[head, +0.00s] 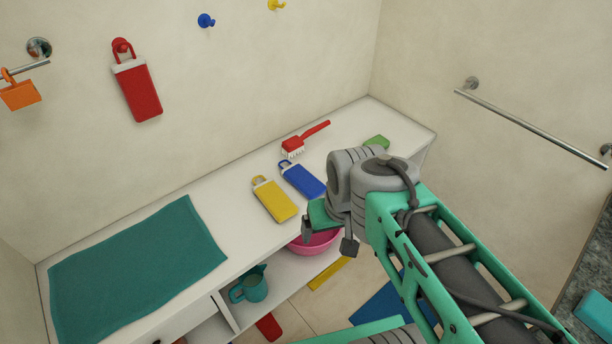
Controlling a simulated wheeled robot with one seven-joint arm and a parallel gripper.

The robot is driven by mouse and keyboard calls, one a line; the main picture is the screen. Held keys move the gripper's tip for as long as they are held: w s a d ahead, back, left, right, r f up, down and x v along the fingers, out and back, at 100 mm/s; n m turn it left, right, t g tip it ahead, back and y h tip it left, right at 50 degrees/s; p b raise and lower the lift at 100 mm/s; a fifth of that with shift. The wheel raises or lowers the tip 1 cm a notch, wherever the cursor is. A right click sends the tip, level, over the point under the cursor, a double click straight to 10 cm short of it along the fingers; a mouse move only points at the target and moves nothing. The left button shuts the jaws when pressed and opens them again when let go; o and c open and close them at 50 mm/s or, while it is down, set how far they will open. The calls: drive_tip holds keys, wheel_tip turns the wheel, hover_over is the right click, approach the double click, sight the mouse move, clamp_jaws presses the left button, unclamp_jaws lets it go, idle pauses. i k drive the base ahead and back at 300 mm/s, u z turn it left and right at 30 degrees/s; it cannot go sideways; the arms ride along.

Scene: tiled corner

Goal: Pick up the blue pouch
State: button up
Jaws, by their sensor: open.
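The blue pouch (304,181) lies flat on the white counter, with its light top edge and blue loop toward the upper left. It lies right beside a yellow pouch (275,201) of similar shape. My gripper (328,240) is to the lower right of the blue pouch, near the counter's front edge, open and empty. It looks apart from the pouch. My wrist stands close to the pouch's right side in the picture.
A red brush (306,138) lies behind the blue pouch; a green item (376,143) is partly hidden by my wrist. A teal mat (140,268) covers the counter's left part. A red pouch (138,90) hangs on the wall. A pink basin (314,243) sits below the counter.

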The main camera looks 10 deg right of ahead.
sight(311, 187)
drive_tip(key=k, duration=0.5)
drive_tip(key=u, duration=0.65)
drive_tip(key=i, duration=0.9)
drive_tip(key=u, duration=0.15)
